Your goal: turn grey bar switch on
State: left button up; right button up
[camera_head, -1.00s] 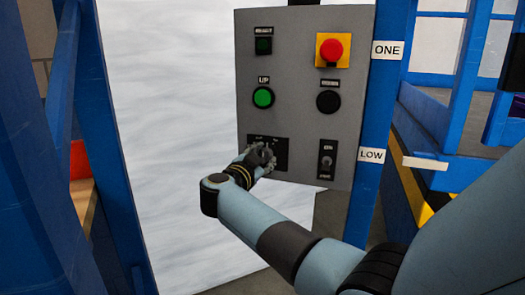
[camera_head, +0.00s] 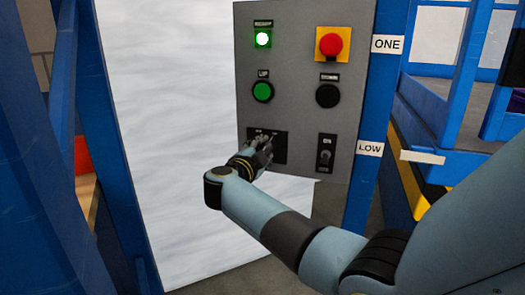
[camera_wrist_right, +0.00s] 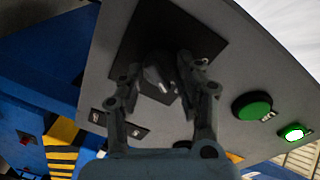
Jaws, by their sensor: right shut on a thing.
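The grey bar switch (camera_wrist_right: 158,74) sits on a square black plate (camera_wrist_right: 203,38) in the right wrist view. In the head view the plate (camera_head: 282,152) is at the panel's lower left, and my gripper largely hides the switch there. My right gripper (camera_head: 264,143) is at the plate. In the wrist view its two fingers (camera_wrist_right: 160,68) are on either side of the bar, shut on it. The bar looks tilted in this view. My left gripper is not in view.
The grey panel (camera_head: 294,100) also carries a lit indicator (camera_head: 263,39), a green button (camera_head: 262,91), a black button (camera_head: 328,96), a red emergency button (camera_head: 331,44) and a small toggle switch (camera_head: 326,153). A blue post (camera_head: 378,110) stands right of the panel.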

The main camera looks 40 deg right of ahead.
jog(key=shift+f, duration=0.1)
jog(key=o, duration=1.1)
jog(key=shift+o, duration=0.2)
jog(key=shift+a, duration=0.1)
jog(key=v, duration=1.1)
jog(key=shift+s+a, duration=0.25)
jog(key=shift+a, duration=0.1)
